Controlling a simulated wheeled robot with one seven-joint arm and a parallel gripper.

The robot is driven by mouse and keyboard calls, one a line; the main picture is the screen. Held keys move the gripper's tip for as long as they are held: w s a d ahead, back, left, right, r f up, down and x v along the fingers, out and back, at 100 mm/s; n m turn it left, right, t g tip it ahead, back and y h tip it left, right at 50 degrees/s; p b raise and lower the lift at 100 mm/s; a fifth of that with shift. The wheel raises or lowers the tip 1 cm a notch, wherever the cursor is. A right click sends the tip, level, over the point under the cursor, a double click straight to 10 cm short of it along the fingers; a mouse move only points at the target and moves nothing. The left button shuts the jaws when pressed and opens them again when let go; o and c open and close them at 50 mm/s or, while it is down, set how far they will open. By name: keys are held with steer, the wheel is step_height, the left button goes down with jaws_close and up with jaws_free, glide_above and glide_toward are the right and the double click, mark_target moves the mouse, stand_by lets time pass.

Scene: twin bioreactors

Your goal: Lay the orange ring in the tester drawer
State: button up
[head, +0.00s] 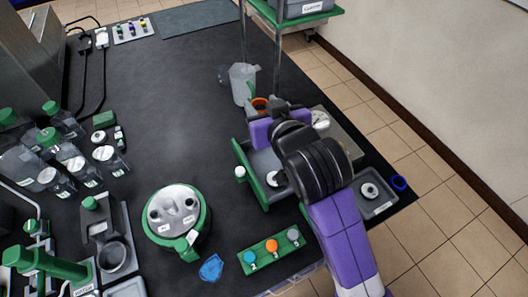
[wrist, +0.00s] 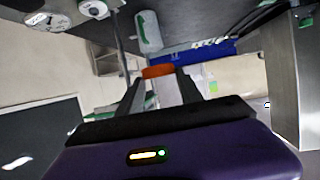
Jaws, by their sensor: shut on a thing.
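The orange ring (head: 260,103) is at the fingertips of my gripper (head: 267,110), beside a clear grey pitcher in the head view. In the wrist view the orange ring (wrist: 157,71) shows as a band between the two fingers, and my gripper (wrist: 160,85) is shut on it. The ring is partly hidden by the fingers. What looks like the tester drawer (head: 246,156), a grey tray with green edges, stands open on the near side of the gripper. A pale round piece shows inside it; my arm hides its right part.
The grey pitcher (head: 242,84) stands close to the gripper. A blue ring (head: 399,183) lies at the right table edge. The table's middle (head: 180,110) is clear; bottles (head: 62,150) crowd the left.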

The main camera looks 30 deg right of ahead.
step_height(320, 180, down, 18)
steer(key=shift+r, duration=0.2)
stand_by(0.4)
